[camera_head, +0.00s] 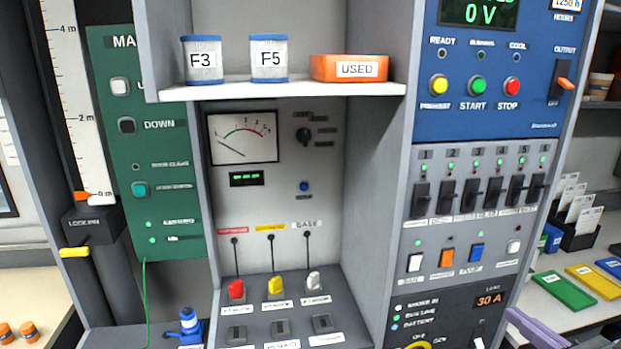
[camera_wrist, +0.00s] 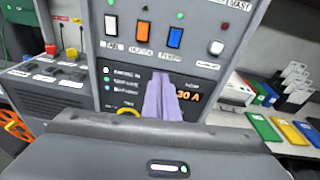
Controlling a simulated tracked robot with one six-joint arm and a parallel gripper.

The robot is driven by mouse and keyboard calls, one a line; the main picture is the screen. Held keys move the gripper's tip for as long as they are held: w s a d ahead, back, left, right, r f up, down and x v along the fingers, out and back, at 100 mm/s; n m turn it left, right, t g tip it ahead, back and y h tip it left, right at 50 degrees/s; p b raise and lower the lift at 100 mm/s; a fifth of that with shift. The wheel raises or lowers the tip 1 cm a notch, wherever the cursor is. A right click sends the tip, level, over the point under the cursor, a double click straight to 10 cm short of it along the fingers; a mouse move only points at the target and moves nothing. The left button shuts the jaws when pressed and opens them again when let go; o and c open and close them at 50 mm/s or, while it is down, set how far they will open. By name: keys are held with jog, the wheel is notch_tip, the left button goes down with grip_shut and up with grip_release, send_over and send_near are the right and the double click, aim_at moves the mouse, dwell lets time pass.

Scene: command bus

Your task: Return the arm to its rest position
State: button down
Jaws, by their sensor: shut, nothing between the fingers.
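My gripper (camera_wrist: 164,80) shows in the wrist view as two lilac fingers side by side. They are shut with nothing between them. They point up in front of the dark panel with the orange 30 A readout (camera_wrist: 188,95) and cover part of it. I cannot tell whether they touch the panel.
The control cabinet has a blue panel (camera_head: 490,70), black breakers and coloured switches. A shelf (camera_head: 290,92) holds two canisters and an orange USED tray (camera_head: 350,68). Red, yellow and white plugs (camera_head: 275,287) sit below. The counter (camera_head: 590,310) at right holds coloured cards.

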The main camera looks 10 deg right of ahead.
jog(key=w+a+f+n+g+y, duration=0.1)
jog(key=a+f+n+g+y, duration=0.15)
jog(key=a+n, duration=0.5)
jog(key=w+a+f+n+g+y, duration=0.1)
jog(key=w+a+n+g+y, duration=0.2)
jog(key=a, duration=0.8)
jog(key=s+a+r+n+g+h, duration=0.1)
jog(key=s+a+n+g+h, duration=0.4)
jog(key=n, duration=1.9)
jog(key=s+a+h, duration=0.2)
jog(key=s+a, duration=0.3)
jog(key=shift+a+r, duration=0.2)
jog(key=shift+r, duration=0.15)
